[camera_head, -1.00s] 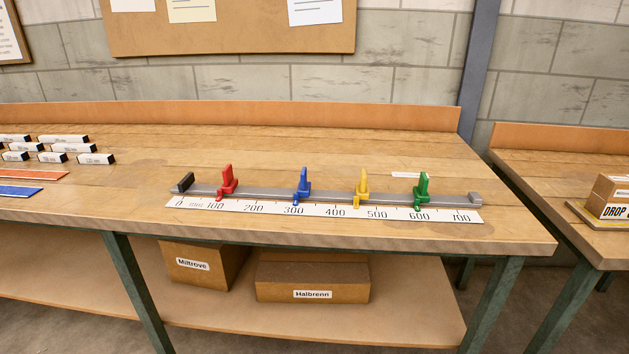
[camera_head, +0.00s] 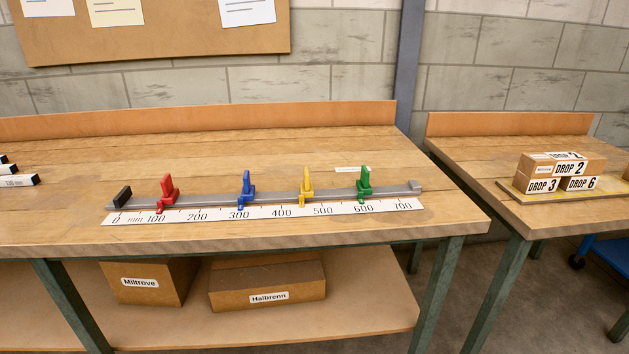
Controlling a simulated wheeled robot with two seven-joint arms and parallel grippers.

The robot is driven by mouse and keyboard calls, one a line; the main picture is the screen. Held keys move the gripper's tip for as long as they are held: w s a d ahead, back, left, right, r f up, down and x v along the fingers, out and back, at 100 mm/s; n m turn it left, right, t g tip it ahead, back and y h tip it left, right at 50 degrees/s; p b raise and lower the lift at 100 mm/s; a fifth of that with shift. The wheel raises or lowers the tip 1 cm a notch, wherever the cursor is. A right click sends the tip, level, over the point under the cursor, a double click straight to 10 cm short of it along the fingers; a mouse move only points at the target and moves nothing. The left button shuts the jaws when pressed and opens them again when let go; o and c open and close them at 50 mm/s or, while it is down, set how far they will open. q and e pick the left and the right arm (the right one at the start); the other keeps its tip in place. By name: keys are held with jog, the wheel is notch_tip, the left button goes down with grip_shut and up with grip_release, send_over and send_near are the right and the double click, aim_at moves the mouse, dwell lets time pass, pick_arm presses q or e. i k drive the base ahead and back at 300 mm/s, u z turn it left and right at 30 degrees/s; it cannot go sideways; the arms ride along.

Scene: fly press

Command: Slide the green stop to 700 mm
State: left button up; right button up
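The green stop (camera_head: 364,183) stands upright on a grey rail (camera_head: 208,198) on the wooden bench, with its pointer at about the 600 mark. A white scale (camera_head: 260,212) marked 0 to 700 mm lies along the rail's front. The 700 mark is near the right end of the scale. A red stop (camera_head: 167,192) is near 100, a blue stop (camera_head: 245,187) near 300, and a yellow stop (camera_head: 306,186) near 450. Neither gripper shows in the head view.
A second bench at right holds boxes (camera_head: 560,171) on a board. Boxes (camera_head: 267,283) sit on the lower shelf. The bench in front of the scale is clear.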

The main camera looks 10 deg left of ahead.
aim_at(364, 187)
jog(key=k, duration=0.5)
jog(key=u, duration=0.2)
jog(key=i, duration=1)
jog(key=u, duration=0.75)
